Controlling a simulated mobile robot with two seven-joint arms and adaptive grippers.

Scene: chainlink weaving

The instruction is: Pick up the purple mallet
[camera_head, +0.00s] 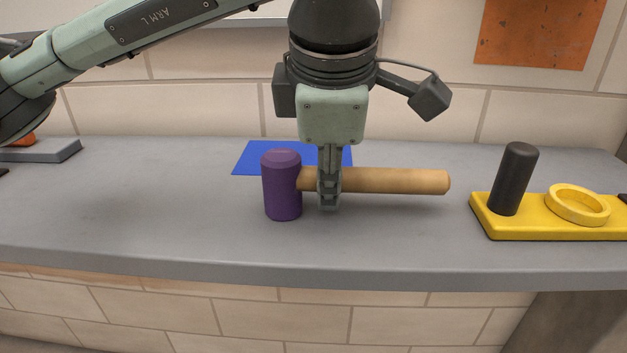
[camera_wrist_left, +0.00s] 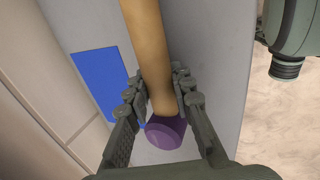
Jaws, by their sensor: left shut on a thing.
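The purple mallet has a purple head (camera_head: 282,187) and a tan wooden handle (camera_head: 395,181) that points right in the head view. My left gripper (camera_head: 329,196) points down and is shut on the handle, close to the head. In the left wrist view the handle (camera_wrist_left: 148,50) runs between the two fingers of my left gripper (camera_wrist_left: 163,92), and the purple head (camera_wrist_left: 165,134) shows below them. The mallet is level, close to the grey counter; I cannot tell whether it touches it. My right gripper is in neither view.
A blue sheet (camera_head: 248,157) lies on the grey counter (camera_head: 140,215) behind the mallet. A yellow holder (camera_head: 535,229) with a black upright peg (camera_head: 514,178) and a ring stands at the right. A grey block (camera_head: 55,151) lies at the far left. The counter's front left is clear.

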